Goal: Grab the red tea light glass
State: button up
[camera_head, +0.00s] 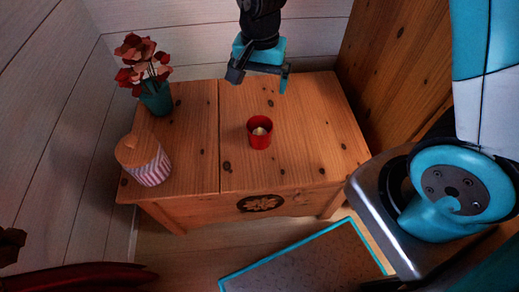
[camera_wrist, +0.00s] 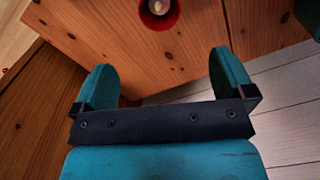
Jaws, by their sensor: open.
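The red tea light glass (camera_head: 259,138) stands upright on the wooden chest (camera_head: 195,150), right of the seam in its top, with a pale candle inside. My gripper (camera_head: 258,82) is in the air above the back part of the chest, open and empty, apart from the glass. In the wrist view the red glass (camera_wrist: 159,12) is at the top edge, partly cut off, beyond and between the two teal fingers (camera_wrist: 160,75).
A teal pot with red flowers (camera_head: 155,95) stands at the back left of the chest. A striped jar with a wooden lid (camera_head: 144,160) stands at its front left. White plank walls (camera_head: 60,120) border the left and back, and a wooden panel (camera_head: 395,60) rises at the right. The chest top around the glass is clear.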

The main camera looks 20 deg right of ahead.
aim_at(260, 128)
jog(key=shift+m, duration=0.3)
jog(key=f+b, duration=0.2)
jog(key=f, duration=0.4)
jog(key=f+b, duration=0.2)
jog(key=f, duration=0.5)
jog(key=f+b, duration=0.2)
jog(key=f, duration=0.4)
jog(key=shift+w+d+f+b, duration=0.2)
jog(key=shift+w+b, duration=0.05)
jog(key=shift+b, duration=0.15)
jog(key=shift+r, duration=0.1)
jog(key=shift+c, duration=0.2)
